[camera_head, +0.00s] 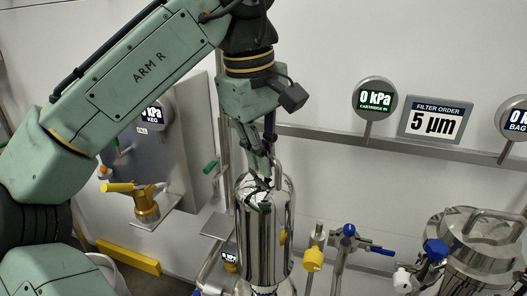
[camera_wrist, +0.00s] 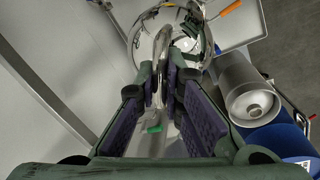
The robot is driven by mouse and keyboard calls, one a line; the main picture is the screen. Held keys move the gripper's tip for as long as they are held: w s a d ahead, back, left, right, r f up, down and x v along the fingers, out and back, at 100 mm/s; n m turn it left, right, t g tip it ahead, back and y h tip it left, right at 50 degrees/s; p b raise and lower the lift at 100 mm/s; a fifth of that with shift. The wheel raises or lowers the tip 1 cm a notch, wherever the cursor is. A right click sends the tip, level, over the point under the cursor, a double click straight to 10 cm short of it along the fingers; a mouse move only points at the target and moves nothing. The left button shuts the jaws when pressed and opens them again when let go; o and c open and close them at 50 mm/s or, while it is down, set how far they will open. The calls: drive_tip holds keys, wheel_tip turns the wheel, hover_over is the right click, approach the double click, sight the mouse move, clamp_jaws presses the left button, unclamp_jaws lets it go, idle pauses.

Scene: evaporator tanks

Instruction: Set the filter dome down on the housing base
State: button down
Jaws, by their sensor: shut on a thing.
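The filter dome (camera_head: 264,235) is a tall, mirror-like steel cylinder with a rounded top and a loop handle. It stands upright in the lower middle of the head view. My gripper (camera_head: 262,168) points down at its top and is shut on the handle. In the wrist view, the purple-padded fingers of my gripper (camera_wrist: 162,85) lie on both sides of the steel handle bar (camera_wrist: 161,48). The dome's shiny top (camera_wrist: 145,22) shows beyond the fingertips. The housing base is mostly hidden at the head view's bottom edge; I cannot tell whether the dome touches it.
A yellow-handled valve (camera_head: 313,258) and a blue-handled valve (camera_head: 348,232) stand close to the dome's right. A steel tank (camera_head: 475,255) is at the far right. A rail with gauges (camera_head: 375,98) runs along the wall behind. A steel panel (camera_head: 170,140) stands left.

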sight(261, 177)
drive_tip(key=shift+f+b, duration=0.6)
drive_tip(key=shift+f, duration=0.4)
drive_tip(key=shift+p, duration=0.65)
idle(0.9)
drive_tip(key=shift+f+b, duration=1.4)
drive_tip(key=shift+f, duration=1)
drive_tip(key=shift+p, duration=0.6)
idle(0.8)
